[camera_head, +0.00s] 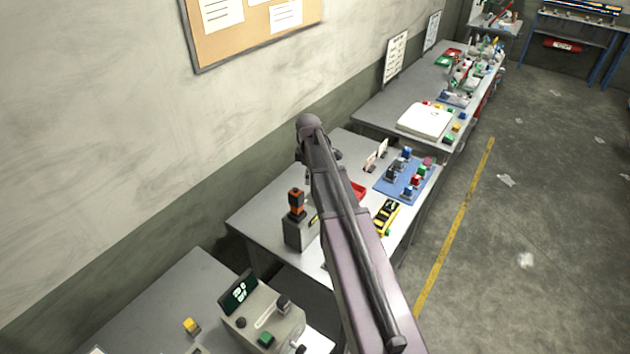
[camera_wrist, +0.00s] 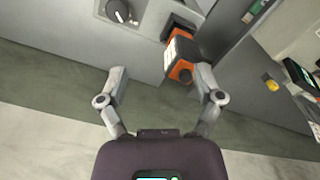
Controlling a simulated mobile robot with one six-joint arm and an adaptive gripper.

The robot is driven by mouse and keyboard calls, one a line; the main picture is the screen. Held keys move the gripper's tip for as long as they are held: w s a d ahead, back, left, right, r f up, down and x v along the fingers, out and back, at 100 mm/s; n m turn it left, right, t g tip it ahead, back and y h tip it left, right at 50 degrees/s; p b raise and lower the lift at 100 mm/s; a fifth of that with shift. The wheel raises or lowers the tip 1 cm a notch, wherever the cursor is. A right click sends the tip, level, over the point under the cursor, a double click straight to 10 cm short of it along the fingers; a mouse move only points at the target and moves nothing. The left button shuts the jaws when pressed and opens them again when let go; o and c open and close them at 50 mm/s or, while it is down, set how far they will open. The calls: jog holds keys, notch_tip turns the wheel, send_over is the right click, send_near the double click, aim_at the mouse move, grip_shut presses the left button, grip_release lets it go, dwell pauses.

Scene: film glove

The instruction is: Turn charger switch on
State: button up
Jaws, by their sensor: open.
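A grey charger (camera_head: 299,236) stands on the middle table in the head view, with an orange and black battery (camera_head: 296,202) upright on top. In the wrist view the orange and black battery (camera_wrist: 183,62) lies just beyond my right finger, in a dark slot. A round black knob (camera_wrist: 117,11) with a pale pointer mark sits on a grey face at the upper left; I cannot tell which setting it points to. My gripper (camera_wrist: 161,73) is open and empty, its fingers short of the knob. My arm hides part of the table in the head view.
A box with a dark display (camera_head: 239,292) and slider stands on the nearer table. A yellow and black tool (camera_head: 387,216), a red tray (camera_head: 358,190) and a blue mat (camera_head: 402,185) with small parts lie right of my arm. The wall runs close along the left.

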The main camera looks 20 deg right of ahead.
jog(key=w+d+n, duration=0.3)
jog(key=w+d, duration=0.1)
jog(key=w, duration=0.1)
jog(key=shift+d+r+n, duration=0.2)
jog(key=shift+r+n, duration=0.1)
jog(key=shift+r, duration=0.1)
jog(key=shift+f, duration=0.1)
notch_tip(320, 180, down, 14)
jog(key=b, duration=1.3)
jog(key=shift+r+b, duration=0.2)
jog(key=shift+b, duration=0.1)
